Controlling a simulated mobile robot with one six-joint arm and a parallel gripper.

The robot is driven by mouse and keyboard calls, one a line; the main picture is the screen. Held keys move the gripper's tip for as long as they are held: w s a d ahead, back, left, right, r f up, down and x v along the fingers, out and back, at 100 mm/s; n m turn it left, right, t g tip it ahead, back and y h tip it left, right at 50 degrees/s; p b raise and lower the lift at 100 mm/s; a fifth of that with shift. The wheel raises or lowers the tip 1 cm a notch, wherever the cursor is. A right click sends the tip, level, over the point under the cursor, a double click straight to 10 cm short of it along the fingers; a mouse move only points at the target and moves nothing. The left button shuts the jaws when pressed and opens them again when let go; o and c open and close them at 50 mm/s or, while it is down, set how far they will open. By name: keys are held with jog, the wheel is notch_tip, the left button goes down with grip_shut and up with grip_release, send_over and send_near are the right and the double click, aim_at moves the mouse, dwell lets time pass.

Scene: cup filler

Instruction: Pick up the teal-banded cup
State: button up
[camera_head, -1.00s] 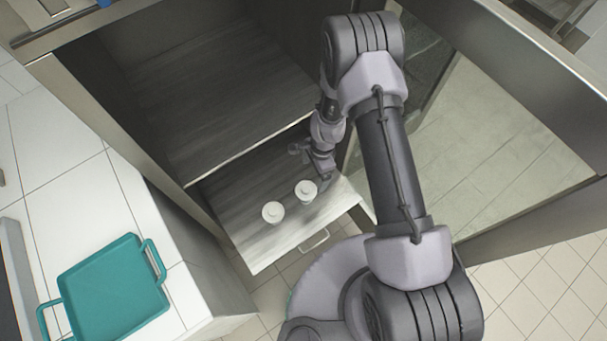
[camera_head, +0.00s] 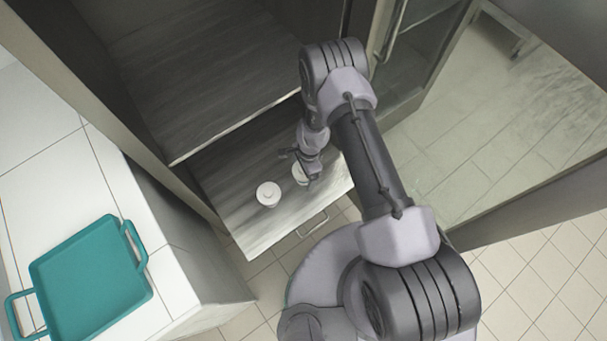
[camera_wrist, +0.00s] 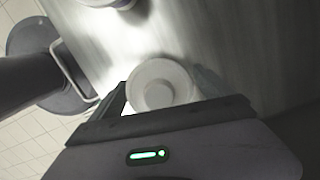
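Two white cups with pale tops stand on a shelf board (camera_head: 245,235) low in the cabinet. The left cup (camera_head: 268,194) stands clear. The right cup (camera_head: 298,176) is partly covered by my gripper (camera_head: 304,170). In the wrist view my gripper (camera_wrist: 160,92) is open, with one finger on each side of a round white cup (camera_wrist: 160,83); small gaps seem to show. The other cup (camera_wrist: 108,3) is cut off at the top edge there. I cannot make out a teal band on either cup.
A wider upper shelf (camera_head: 215,85) lies above the cups' board. A pull handle (camera_head: 312,224) sits at the board's front. A teal tray (camera_head: 90,285) lies on the white tiled counter at left. A glass door stands open at right.

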jog(key=c, duration=1.5)
